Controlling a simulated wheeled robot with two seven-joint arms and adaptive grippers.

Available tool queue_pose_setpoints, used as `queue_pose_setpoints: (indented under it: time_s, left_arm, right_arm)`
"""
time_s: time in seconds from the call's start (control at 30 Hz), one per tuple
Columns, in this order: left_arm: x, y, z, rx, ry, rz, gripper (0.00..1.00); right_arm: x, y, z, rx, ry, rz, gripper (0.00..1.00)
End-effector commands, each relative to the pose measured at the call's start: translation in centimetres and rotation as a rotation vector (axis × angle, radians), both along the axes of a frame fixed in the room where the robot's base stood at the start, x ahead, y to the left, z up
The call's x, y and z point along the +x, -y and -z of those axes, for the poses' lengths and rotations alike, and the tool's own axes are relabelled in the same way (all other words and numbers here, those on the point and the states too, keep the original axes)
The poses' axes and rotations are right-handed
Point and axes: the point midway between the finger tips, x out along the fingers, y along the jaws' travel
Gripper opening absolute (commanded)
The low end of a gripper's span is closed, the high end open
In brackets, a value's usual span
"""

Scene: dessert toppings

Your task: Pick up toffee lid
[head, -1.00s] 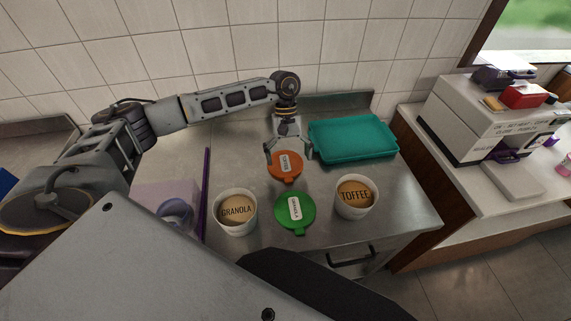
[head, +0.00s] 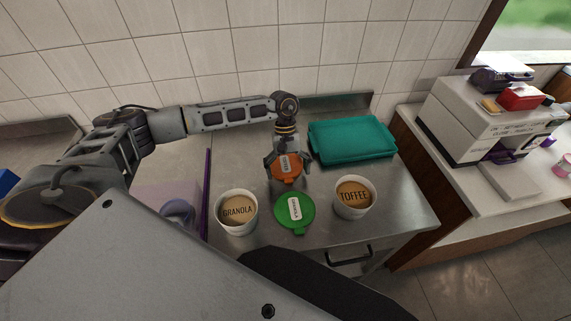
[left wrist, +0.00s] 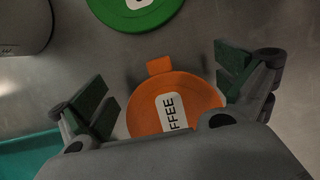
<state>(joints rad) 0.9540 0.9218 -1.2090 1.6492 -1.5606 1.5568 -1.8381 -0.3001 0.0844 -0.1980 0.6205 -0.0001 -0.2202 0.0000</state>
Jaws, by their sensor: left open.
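The orange toffee lid (head: 286,172) lies on the steel counter behind the green lid. In the left wrist view the orange lid (left wrist: 172,101) has a white label reading "FFEE" and a tab pointing up. My left gripper (head: 287,168) is over it, open. In the left wrist view my left gripper (left wrist: 168,92) has its green-padded fingers on either side of the lid, the left pad close to its rim. Part of the lid is hidden behind the gripper body. Whether the fingers touch it I cannot tell. My right gripper is not in view.
The green granola lid (head: 294,211) lies in front. The granola tub (head: 236,212) stands to its left and the toffee tub (head: 354,197) to its right. A teal tray (head: 351,139) is at the back right. A purple-edged divider (head: 208,190) stands on the left.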

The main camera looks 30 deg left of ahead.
Motion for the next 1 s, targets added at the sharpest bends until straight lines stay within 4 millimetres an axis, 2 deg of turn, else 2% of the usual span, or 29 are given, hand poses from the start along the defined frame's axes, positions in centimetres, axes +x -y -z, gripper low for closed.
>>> queue_pose_setpoints:
  time_s: [0.2,0.6,1.0]
  left_arm:
    - [-0.27,0.20,0.89,0.000,0.001,0.000,1.00]
    - [-0.27,0.22,0.89,-0.001,0.001,0.000,1.00]
    - [-0.27,0.21,0.91,0.000,0.000,0.000,0.50]
  right_arm:
    - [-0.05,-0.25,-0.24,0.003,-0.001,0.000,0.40]
    - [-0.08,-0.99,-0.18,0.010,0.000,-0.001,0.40]
    - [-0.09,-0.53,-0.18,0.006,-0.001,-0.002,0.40]
